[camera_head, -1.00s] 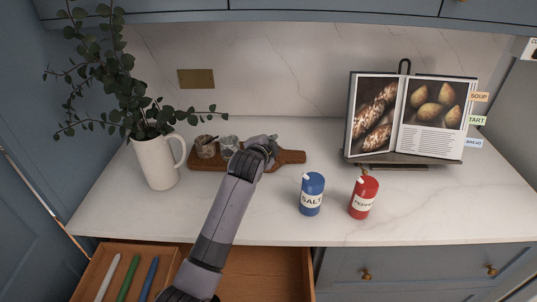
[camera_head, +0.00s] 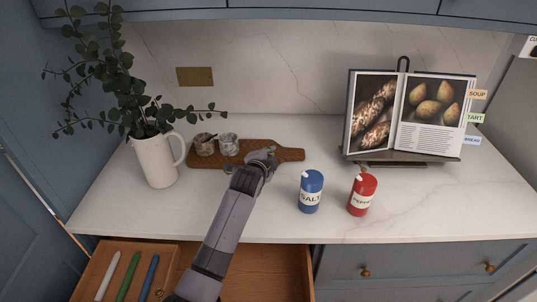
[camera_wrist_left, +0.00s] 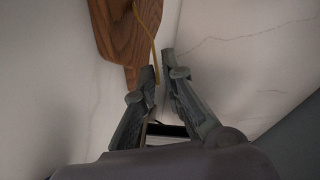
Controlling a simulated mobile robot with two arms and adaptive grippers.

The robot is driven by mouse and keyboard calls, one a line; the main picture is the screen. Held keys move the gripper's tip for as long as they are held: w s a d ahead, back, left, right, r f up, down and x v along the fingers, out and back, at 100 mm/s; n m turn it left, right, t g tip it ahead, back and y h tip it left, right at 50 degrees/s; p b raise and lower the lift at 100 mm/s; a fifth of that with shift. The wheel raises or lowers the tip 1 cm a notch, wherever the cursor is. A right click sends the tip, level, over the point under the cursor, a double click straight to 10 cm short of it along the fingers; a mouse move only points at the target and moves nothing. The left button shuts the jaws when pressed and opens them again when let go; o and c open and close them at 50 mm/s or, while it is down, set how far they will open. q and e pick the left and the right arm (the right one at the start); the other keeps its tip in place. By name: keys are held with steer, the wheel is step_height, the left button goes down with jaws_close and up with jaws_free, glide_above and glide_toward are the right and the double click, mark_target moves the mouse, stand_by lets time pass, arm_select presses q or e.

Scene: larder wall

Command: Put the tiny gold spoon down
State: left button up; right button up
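The tiny gold spoon shows in the left wrist view as a thin gold line (camera_wrist_left: 148,27). It runs over the wooden board (camera_wrist_left: 118,30), and its near end reaches between my fingertips. My left gripper (camera_wrist_left: 162,65) has a narrow gap between its fingertips, with pale marble showing through; the spoon passes close to the left finger without being clearly pinched. In the head view my left gripper (camera_head: 262,156) is over the right part of the board (camera_head: 291,154), and the spoon cannot be made out there. My right gripper is not in view.
Two small stone pots (camera_head: 204,146) (camera_head: 228,144) stand on the board's left. A white jug (camera_head: 156,162) with leafy stems is further left. Blue salt (camera_head: 311,190) and red pepper (camera_head: 362,194) pots stand right of my arm. A cookbook stand (camera_head: 405,157) is behind. An open drawer (camera_head: 290,265) lies below.

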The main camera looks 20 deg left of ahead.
arm_select(q)
steer(key=shift+o, duration=1.4)
steer(key=shift+r, duration=0.15)
steer(key=v, duration=1.2)
steer(key=shift+b, duration=0.4)
